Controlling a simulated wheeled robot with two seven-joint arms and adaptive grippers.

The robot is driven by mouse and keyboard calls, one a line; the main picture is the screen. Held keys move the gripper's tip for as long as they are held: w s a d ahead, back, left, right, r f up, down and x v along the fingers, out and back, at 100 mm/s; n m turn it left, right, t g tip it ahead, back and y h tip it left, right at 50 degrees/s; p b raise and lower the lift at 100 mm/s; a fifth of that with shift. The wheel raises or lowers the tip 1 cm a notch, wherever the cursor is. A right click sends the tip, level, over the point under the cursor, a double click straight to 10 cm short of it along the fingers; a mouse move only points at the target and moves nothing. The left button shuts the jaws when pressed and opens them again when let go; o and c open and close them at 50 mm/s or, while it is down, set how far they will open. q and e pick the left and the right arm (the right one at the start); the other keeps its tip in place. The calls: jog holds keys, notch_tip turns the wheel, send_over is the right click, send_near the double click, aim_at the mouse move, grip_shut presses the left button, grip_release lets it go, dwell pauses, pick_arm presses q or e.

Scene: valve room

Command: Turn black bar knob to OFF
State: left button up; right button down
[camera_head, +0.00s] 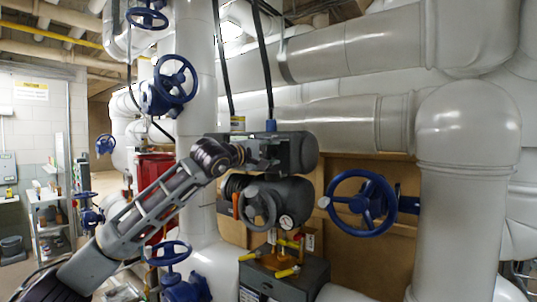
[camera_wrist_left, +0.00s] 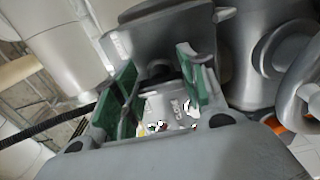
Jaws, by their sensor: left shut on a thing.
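My left gripper (camera_head: 262,153) reaches in from the left and is at the dark grey actuator housing (camera_head: 302,152) on the pipe assembly. In the left wrist view its two green-padded fingers (camera_wrist_left: 158,85) are shut on the black bar knob (camera_wrist_left: 156,72), which shows only as a small dark part between the pads. A light plate with lettering, apparently "CLOSE" (camera_wrist_left: 178,106), shows between the fingers. The knob's exact angle is hidden by the gripper in the head view. My right gripper is in neither view.
Just below the gripper are a grey handwheel (camera_head: 258,206) and a pressure gauge (camera_head: 287,222). A blue handwheel (camera_head: 362,203) stands to the right. Yellow-handled valves (camera_head: 284,272) sit on a box below. Thick grey pipes (camera_head: 465,190) close off the right side.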

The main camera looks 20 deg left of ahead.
pick_arm(q)
jog(key=o, duration=1)
jog(key=shift+o, duration=0.2)
jog(key=v, duration=1.2)
